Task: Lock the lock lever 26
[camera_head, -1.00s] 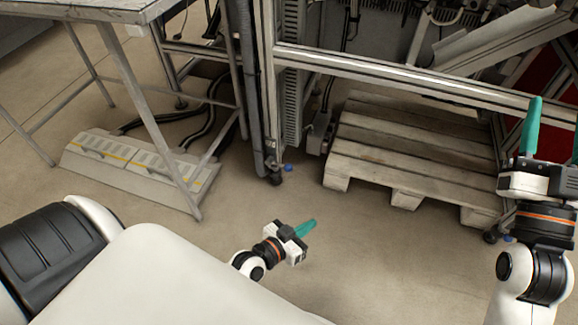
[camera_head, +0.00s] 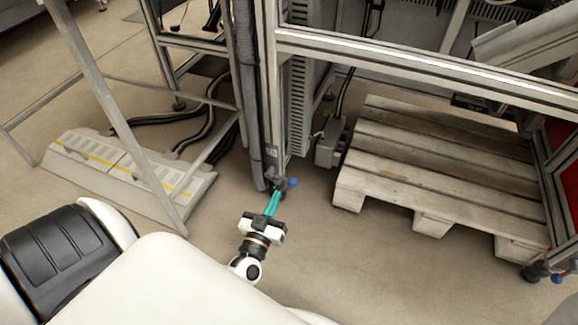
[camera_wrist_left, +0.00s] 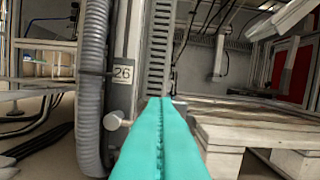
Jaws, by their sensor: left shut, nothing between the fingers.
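The blue lock lever (camera_head: 292,182) shows at the foot of the grey frame post, just right of my left fingertips. The post carries a label reading 26 (camera_wrist_left: 122,74), seen in the left wrist view. My left gripper (camera_head: 276,192) has teal fingers pressed together and empty, pointing up toward the foot of this post. Its fingers (camera_wrist_left: 160,110) fill the lower middle of the wrist view and hide what lies behind them. I cannot tell whether the fingertips touch the lever or its foot. My right gripper is out of view.
A wooden pallet (camera_head: 430,160) lies under the frame at right. A grey ribbed hose (camera_wrist_left: 93,75) runs down beside the post. A round grey knob (camera_wrist_left: 113,121) protrudes below the label.

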